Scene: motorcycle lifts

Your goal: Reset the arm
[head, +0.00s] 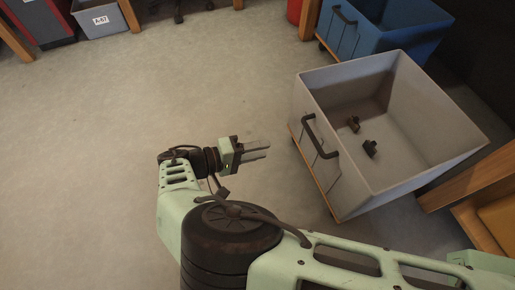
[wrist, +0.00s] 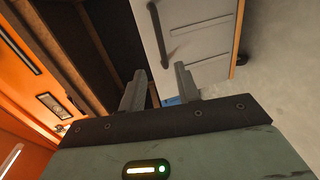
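My gripper (head: 262,149) shows in the head view in front of my pale green arm, pointing right toward the grey bin. Its two fingers are apart with nothing between them. In the wrist view my gripper (wrist: 160,90) also shows two separated fingers and an empty gap. It is clear of the bin, a short way left of its handle side.
A grey bin (head: 415,185) on a wooden dolly holds two small dark parts (head: 353,124). A blue bin (head: 345,35) stands behind it. A smaller grey bin labelled A-67 (head: 100,22) is at the top left. The floor (head: 90,150) at left is open. An orange cabinet (wrist: 30,80) shows in the wrist view.

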